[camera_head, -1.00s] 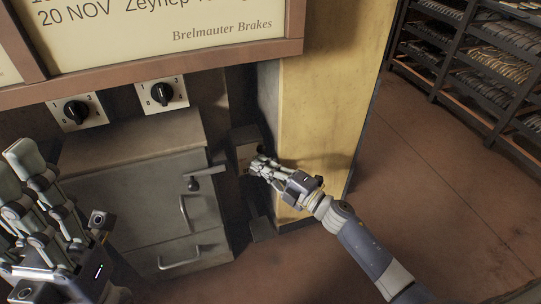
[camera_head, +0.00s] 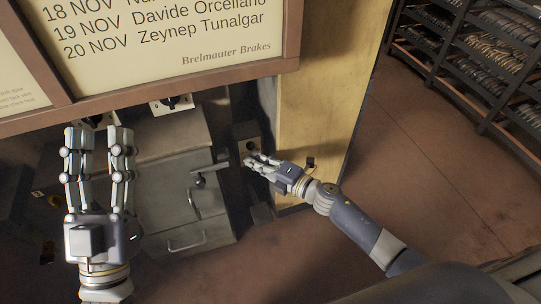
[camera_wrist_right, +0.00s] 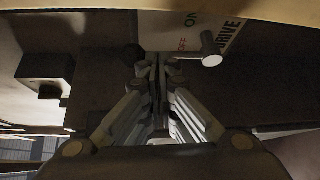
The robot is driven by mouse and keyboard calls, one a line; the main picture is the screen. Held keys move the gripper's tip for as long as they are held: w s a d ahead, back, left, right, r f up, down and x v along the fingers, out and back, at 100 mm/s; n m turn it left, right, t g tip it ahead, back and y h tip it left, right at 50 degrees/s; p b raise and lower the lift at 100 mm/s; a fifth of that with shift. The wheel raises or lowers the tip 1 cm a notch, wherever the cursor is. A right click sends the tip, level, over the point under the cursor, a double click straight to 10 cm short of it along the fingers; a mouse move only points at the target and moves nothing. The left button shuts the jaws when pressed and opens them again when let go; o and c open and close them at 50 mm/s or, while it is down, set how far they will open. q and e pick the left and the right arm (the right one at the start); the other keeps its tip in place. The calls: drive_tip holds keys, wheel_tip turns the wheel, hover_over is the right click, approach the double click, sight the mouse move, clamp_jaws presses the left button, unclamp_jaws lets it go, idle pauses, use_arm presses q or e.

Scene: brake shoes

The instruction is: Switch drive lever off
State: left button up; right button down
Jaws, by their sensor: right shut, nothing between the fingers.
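The drive lever (camera_wrist_right: 211,50) is a short grey peg with a pale round end. It stands out from a pale plate (camera_wrist_right: 230,22) marked ON, OFF and DRIVE in the right wrist view. I cannot tell which mark it points to. My right gripper (camera_wrist_right: 160,62) is shut and empty, its fingertips just left of the lever in that view, apparently apart from it. In the head view my right gripper (camera_head: 250,162) is at the recess beside the yellow panel, where its fingers partly hide the plate. My left gripper (camera_head: 98,140) is open and empty, in front of the cabinet.
A grey cabinet (camera_head: 180,190) with handles stands left of the recess. The yellow panel (camera_head: 320,110) borders it on the right. A framed notice board (camera_head: 170,30) hangs above, with rotary switches (camera_head: 172,102) under it. Open floor lies right, before a shelf rack (camera_head: 480,60).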

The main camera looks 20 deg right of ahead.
use_arm(q)
drive_tip(key=w+a+f+g+y+p, duration=0.1)
drive_tip(key=w+f+g+y+p, duration=0.25)
drive_tip(key=f+g, duration=0.85)
drive_tip(key=s+a+f+g+p, duration=0.1)
drive_tip(key=s+f+g, duration=0.1)
drive_tip(key=f, duration=0.5)
drive_tip(key=s+a+f+g+y+p, duration=0.1)
drive_tip(key=s+a+f+g, duration=0.1)
drive_tip(key=s+f, duration=0.3)
drive_tip(key=shift+s+a+f+n, duration=0.15)
drive_tip(key=shift+a+f+n, duration=0.2)
drive_tip(key=shift+f, duration=0.5)
use_arm(e)
drive_tip(key=a+n, duration=0.1)
drive_tip(key=a+n+g+h, duration=0.1)
drive_tip(key=shift+f+n+h, duration=0.25)
drive_tip(key=shift+n+h, duration=0.05)
use_arm(q)
drive_tip(key=shift+d+y, duration=0.1)
drive_tip(key=shift+y, duration=0.15)
